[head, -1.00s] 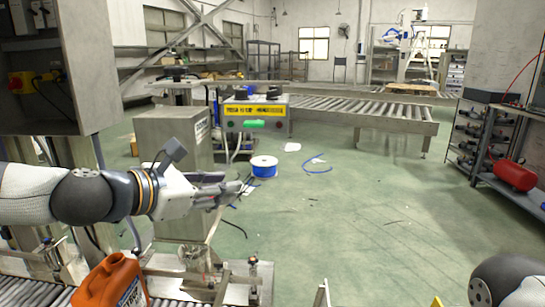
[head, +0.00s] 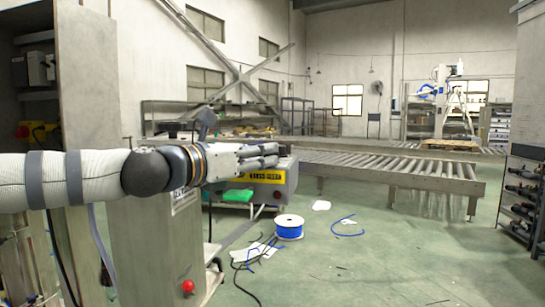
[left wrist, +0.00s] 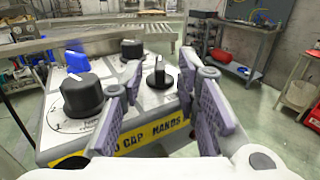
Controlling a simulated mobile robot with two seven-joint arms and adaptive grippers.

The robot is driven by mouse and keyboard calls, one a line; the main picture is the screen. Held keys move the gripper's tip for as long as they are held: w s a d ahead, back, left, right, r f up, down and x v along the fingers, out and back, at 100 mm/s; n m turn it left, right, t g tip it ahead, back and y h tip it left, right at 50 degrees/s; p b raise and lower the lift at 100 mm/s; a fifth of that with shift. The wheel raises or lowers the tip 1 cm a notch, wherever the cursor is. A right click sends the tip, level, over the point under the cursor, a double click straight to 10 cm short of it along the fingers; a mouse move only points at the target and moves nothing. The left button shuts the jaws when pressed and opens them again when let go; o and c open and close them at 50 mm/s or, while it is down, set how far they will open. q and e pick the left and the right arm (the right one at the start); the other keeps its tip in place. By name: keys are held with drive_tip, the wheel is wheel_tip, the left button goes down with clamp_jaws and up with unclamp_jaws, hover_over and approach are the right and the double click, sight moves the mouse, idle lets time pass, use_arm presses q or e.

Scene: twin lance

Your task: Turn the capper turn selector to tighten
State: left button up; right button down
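The control box (head: 272,192) with a yellow label strip stands ahead in the head view, partly hidden by my left gripper (head: 274,156). In the left wrist view its sloped top carries a small black pointer knob (left wrist: 160,75), a large black knob (left wrist: 82,95), another black knob (left wrist: 131,49) and a blue knob (left wrist: 77,61). My left gripper (left wrist: 160,88) is open, its fingers either side of the small pointer knob in the picture. I cannot tell whether they touch it. Lettering by the knobs is too small to read, so which one is the turn selector is unclear. My right gripper is out of view.
A roller conveyor (head: 390,172) runs behind the box. A blue cable spool (head: 289,228) and loose cables lie on the floor. A grey cabinet with a red button (head: 188,286) stands at the near left. The floor at right is mostly clear.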

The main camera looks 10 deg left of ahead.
use_arm(q)
drive_tip(key=x, duration=0.3)
drive_tip(key=shift+w+d, duration=0.15)
drive_tip(key=shift+w, duration=0.1)
clamp_jaws()
